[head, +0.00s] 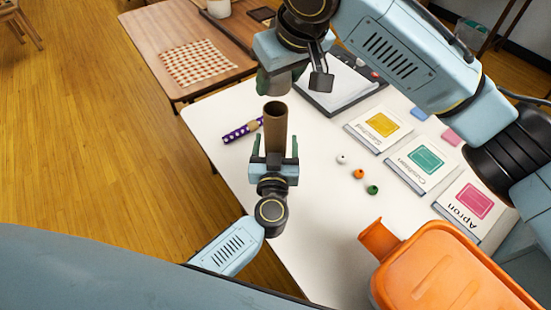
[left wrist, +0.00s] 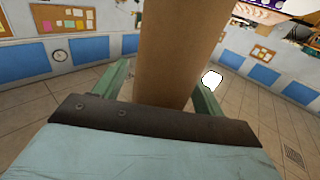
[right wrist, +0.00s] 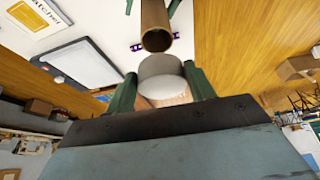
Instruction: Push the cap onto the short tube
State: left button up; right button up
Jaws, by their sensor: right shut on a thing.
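The short tube (head: 276,126) is a brown cardboard tube standing upright in my left gripper (head: 275,150), with its open end up. In the left wrist view the tube (left wrist: 175,50) fills the space between the green fingers. My right gripper (head: 281,84) is just above the tube, pointing down. In the right wrist view it is shut on the pale grey-white cap (right wrist: 160,75). The tube's open mouth (right wrist: 157,39) is close beyond the cap; they look apart, and nearly in line. The cap is hidden in the head view.
The white table (head: 310,230) holds a purple dotted strip (head: 240,131), several small beads (head: 358,174), labelled boxes (head: 421,158) and a dark-framed tray (head: 325,103). An orange container (head: 440,270) is at the lower right. A brown table (head: 155,40) stands behind.

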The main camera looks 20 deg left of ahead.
pick_arm(q)
jog(key=c, duration=1.4)
jog(key=shift+c, duration=0.2)
pick_arm(e)
send_over(280, 126)
jog(key=shift+w+a+f, duration=0.1)
jog(key=shift+w+f, duration=0.15)
jog(key=shift+f, duration=1.05)
jog(key=shift+w+a+f, duration=0.1)
jog(key=shift+w+f, duration=0.1)
jog(key=shift+f, duration=1.05)
jog(key=shift+f, duration=0.15)
jog(key=shift+f, duration=0.75)
jog(key=shift+f, duration=0.6)
jog(key=o, duration=1.1)
jog(key=shift+d+r, duration=0.1)
jog(key=v, duration=1.1)
jog(key=shift+d+r, duration=0.15)
jog(key=shift+r, duration=0.15)
